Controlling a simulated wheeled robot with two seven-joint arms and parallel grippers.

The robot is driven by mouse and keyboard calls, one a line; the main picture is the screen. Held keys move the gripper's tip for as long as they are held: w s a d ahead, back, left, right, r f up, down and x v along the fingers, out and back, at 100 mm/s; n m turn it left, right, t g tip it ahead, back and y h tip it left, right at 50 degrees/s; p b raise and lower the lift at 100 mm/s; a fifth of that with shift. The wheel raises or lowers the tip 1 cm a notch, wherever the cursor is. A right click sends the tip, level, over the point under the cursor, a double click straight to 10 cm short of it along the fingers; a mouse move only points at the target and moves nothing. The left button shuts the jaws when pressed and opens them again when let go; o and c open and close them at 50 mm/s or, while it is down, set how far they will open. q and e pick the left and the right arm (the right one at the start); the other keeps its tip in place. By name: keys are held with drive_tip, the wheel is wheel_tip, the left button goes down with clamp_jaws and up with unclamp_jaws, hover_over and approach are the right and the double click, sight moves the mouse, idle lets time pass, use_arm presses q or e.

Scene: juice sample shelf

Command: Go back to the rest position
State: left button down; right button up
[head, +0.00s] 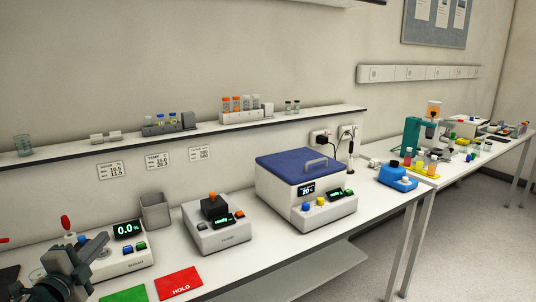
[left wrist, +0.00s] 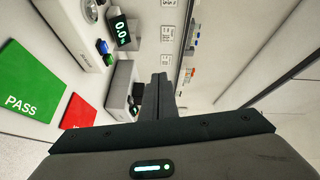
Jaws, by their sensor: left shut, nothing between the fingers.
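My left gripper (head: 92,246) is at the lower left of the head view, in front of the white meter that reads 0.0 (head: 124,256). Its fingers are shut with nothing between them; they also show closed together in the left wrist view (left wrist: 160,85). It appears apart from the things on the bench. My right gripper is in neither view.
A green PASS mat (left wrist: 27,83) and a red HOLD mat (head: 179,283) lie at the bench's front. Behind stand a small grey device (head: 216,232), a blue-lidded box (head: 306,190) and a grey bin (head: 155,212). A wall shelf (head: 75,151) holds racked vials.

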use_arm(q)
drive_tip(key=s+d+f+n+g+y, duration=0.1)
drive_tip(key=s+d+f+n+g, duration=0.25)
drive_tip(key=s+f, duration=0.55)
drive_tip(key=s+d+f+n+g, duration=0.2)
drive_tip(key=s+d+f+n, duration=0.25)
drive_tip(key=f, duration=0.75)
drive_tip(key=s+d+f+n+g, duration=0.25)
drive_tip(key=s+d+f, duration=0.2)
drive_tip(key=s, duration=0.45)
drive_tip(key=s+d+f+n+g, duration=0.25)
drive_tip(key=s+f, duration=0.25)
drive_tip(key=s, duration=0.4)
drive_tip(key=s+d+f+n+g, duration=0.2)
drive_tip(key=s+d+f+g, duration=0.25)
drive_tip(key=s, duration=0.55)
wheel_tip(320, 180, down, 29)
drive_tip(key=s, duration=0.1)
drive_tip(key=s+a+f+m+g, duration=0.1)
drive_tip(key=s+a+f, duration=0.2)
drive_tip(key=s+f, duration=1.3)
drive_tip(key=shift+s+g+h, duration=0.3)
drive_tip(key=shift+s, duration=0.55)
